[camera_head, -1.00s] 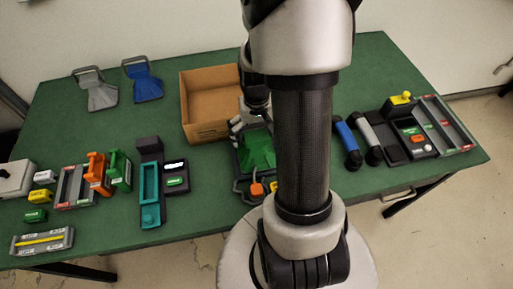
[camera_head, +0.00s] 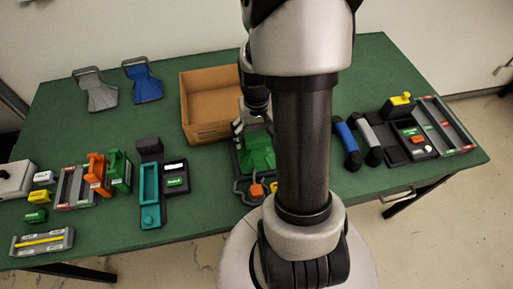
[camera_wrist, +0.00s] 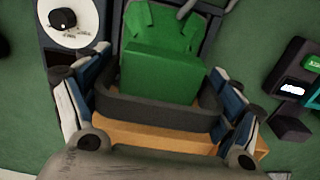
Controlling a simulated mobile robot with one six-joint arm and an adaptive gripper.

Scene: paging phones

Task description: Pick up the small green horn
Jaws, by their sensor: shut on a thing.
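The small green horn (camera_head: 258,150) is at the table's middle, over a dark device with an orange part, half hidden by my arm. In the wrist view the green horn (camera_wrist: 158,72) shows its green block and a dark curved rim below it. My gripper (camera_wrist: 160,108) has one blue-and-grey finger on each side of this rim and is shut on the horn. In the head view my gripper (camera_head: 246,120) is partly hidden behind my arm. I cannot tell whether the horn is clear of the device.
An open cardboard box (camera_head: 207,133) stands just behind and left of my gripper. A grey horn (camera_head: 101,95) and a blue horn (camera_head: 146,84) lie at the back left. Handsets and small boxes crowd the front left. More devices (camera_head: 412,135) stand at the right.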

